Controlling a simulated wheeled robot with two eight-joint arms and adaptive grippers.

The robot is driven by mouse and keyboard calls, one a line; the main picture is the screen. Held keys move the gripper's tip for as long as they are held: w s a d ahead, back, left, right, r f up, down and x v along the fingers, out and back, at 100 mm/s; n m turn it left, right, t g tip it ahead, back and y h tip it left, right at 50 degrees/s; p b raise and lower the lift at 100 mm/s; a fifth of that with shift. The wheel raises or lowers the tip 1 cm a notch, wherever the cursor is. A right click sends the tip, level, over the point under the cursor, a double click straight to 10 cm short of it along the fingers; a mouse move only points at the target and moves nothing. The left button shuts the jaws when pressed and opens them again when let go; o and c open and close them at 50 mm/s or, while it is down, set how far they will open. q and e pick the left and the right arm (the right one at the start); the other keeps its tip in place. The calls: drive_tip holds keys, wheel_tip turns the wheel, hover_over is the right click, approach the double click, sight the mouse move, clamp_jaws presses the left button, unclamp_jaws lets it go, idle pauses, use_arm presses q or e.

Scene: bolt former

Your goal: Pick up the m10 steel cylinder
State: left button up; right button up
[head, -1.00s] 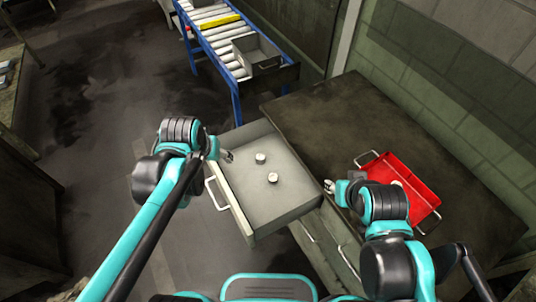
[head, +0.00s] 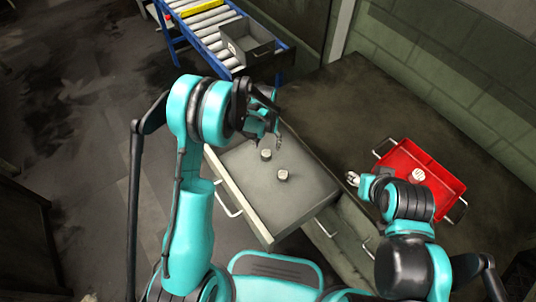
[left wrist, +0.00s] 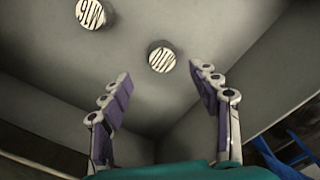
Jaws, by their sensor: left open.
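Two short steel cylinders stand apart in the open grey drawer (head: 245,200). In the left wrist view the nearer cylinder (left wrist: 162,58) carries upside-down lettering that appears to read M10; the other (left wrist: 90,13), at the upper left, appears to read M16. In the head view the M10 one seems to be the farther cylinder (head: 266,155), with the second cylinder (head: 283,175) to its lower right. My left gripper (head: 270,132) is open and empty above the drawer's back part; its fingers (left wrist: 165,90) flank the M10 cylinder's line of sight without touching. My right gripper (head: 352,179) is beside the red tray, its jaws too small to judge.
The red tray (head: 455,185) on the dark worktop (head: 340,105) holds another pale cylinder (head: 417,175). A roller conveyor (head: 205,20) with a grey box (head: 262,55) stands behind. The drawer's walls surround the two cylinders, with bare floor between them.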

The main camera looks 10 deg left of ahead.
sight(266, 153)
use_arm(q)
wheel_tip(266, 153, down, 6)
drive_tip(key=b, duration=0.3)
drive_tip(key=shift+s+a+f, duration=0.1)
drive_tip(key=shift+s+f, duration=0.05)
drive_tip(key=shift+f, duration=0.05)
drive_tip(key=shift+r, duration=0.1)
drive_tip(key=shift+c, duration=1.3)
clamp_jaws()
